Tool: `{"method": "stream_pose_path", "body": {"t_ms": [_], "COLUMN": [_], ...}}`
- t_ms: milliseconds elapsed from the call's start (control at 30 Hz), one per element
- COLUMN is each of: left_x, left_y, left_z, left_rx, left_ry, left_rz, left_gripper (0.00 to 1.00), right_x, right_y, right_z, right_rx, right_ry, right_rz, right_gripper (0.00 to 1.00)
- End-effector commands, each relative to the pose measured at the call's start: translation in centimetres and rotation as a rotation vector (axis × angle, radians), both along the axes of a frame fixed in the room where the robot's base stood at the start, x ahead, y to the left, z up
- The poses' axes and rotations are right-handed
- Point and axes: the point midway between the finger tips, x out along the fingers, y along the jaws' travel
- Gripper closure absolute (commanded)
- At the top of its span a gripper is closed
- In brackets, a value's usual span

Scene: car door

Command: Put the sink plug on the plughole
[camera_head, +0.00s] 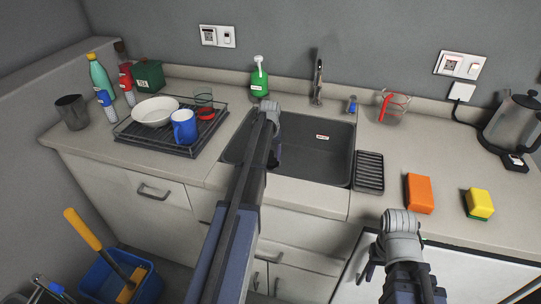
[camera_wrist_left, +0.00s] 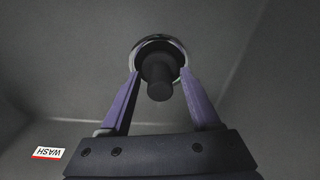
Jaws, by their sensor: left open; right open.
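The sink plug (camera_wrist_left: 159,82) is black with a round knob pointing towards the camera. In the left wrist view it appears within the shiny metal ring of the plughole (camera_wrist_left: 178,44); I cannot tell how fully it is seated. My left gripper (camera_wrist_left: 158,72) is open, with one purple finger on each side of the plug's knob and a visible gap around it. In the head view my left gripper (camera_head: 276,160) reaches down into the dark sink (camera_head: 318,150), and my arm hides the plug and plughole. My right gripper (camera_head: 367,268) is open and empty in front of the counter.
A dish rack (camera_head: 165,145) with a white bowl (camera_head: 155,111) and blue mug (camera_head: 184,127) stands left of the sink. The tap (camera_head: 317,80) and green soap bottle (camera_head: 259,80) are behind. An orange sponge (camera_head: 419,193) and yellow sponge (camera_head: 480,203) lie right.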

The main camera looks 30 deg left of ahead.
Motion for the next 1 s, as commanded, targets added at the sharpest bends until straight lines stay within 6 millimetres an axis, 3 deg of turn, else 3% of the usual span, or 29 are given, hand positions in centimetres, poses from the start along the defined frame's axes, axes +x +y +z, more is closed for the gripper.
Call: {"method": "stream_pose_path", "body": {"t_ms": [367, 1000], "left_x": [-0.2, -1.2], "left_y": [-0.1, -0.5], "left_z": [2.2, 11.3], "left_rx": [0.0, 0.0], "left_ry": [0.0, 0.0], "left_rz": [0.0, 0.0], "left_gripper": [0.37, 0.37], "right_x": [0.0, 0.0], "right_y": [0.0, 0.0], "right_z": [2.2, 11.3], "right_rx": [0.0, 0.0], "right_ry": [0.0, 0.0], "right_rz": [0.0, -0.001], "right_gripper": [0.5, 0.5]}}
